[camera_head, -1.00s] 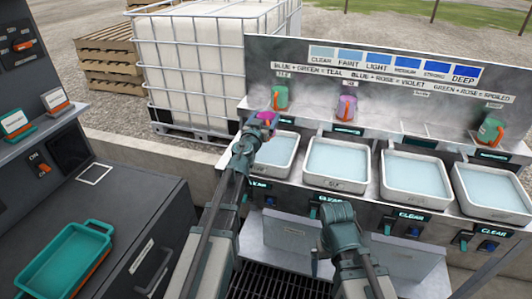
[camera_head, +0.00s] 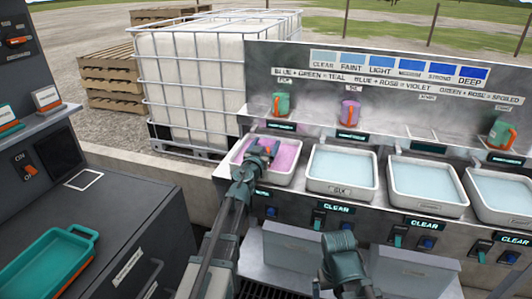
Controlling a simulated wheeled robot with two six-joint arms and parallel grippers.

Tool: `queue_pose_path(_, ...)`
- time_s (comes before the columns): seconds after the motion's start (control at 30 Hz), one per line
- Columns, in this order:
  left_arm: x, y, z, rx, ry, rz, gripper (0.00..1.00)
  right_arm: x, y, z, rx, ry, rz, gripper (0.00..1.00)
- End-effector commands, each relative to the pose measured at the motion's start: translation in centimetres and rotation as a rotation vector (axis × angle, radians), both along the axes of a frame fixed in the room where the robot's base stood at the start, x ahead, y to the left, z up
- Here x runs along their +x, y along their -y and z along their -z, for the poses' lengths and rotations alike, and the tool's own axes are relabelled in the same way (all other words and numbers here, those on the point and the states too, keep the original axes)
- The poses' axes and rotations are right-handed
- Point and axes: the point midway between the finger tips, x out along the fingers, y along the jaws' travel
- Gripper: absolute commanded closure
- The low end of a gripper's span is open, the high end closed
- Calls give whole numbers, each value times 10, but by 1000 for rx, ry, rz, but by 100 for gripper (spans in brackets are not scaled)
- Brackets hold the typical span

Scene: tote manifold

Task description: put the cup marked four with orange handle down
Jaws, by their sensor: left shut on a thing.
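My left gripper (camera_head: 258,158) is over the leftmost tray (camera_head: 241,174) and shut on a small cup with an orange part (camera_head: 272,151). The gripper hides most of the cup, so its marking cannot be read. The liquid in that tray is pink. On the back ledge (camera_head: 390,135), a bare patch lies between the pink cup and the right green cup, under a small label too small to read. My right gripper (camera_head: 340,246) is low in front of the trays; its fingers cannot be made out.
A green cup (camera_head: 281,104), a pink cup (camera_head: 349,112) and another green cup (camera_head: 501,133) stand on the ledge. The other trays, such as the second one (camera_head: 342,189), hold pale blue liquid. A teal tray (camera_head: 45,268) lies on the left cabinet.

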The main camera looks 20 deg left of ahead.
Motion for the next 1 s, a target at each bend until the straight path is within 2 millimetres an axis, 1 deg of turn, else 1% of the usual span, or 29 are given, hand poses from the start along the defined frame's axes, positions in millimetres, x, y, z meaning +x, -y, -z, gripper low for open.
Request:
queue_pose_path(0.03,0,0,8,0,0,0,71,0,0,8,0,0,0,0)
queue_pose_path(0.27,0,0,6,0,0,0,71,0,0,6,0,0,0,0)
queue_pose_path(0.43,0,0,10,0,0,0,71,0,0,10,0,0,0,0)
queue_pose_path(0.47,0,0,10,0,0,0,14,0,0,10,0,0,0,0)
queue_pose_path(0.53,0,0,9,0,0,0,1,0,0,9,0,0,0,0)
queue_pose_path(0.77,0,0,8,0,0,0,0,0,0,9,0,0,0,0)
queue_pose_path(0.93,0,0,4,0,0,0,0,0,0,4,0,0,0,0)
queue_pose_path(1.0,-8,0,6,0,0,0,0,0,0,6,0,0,0,0)
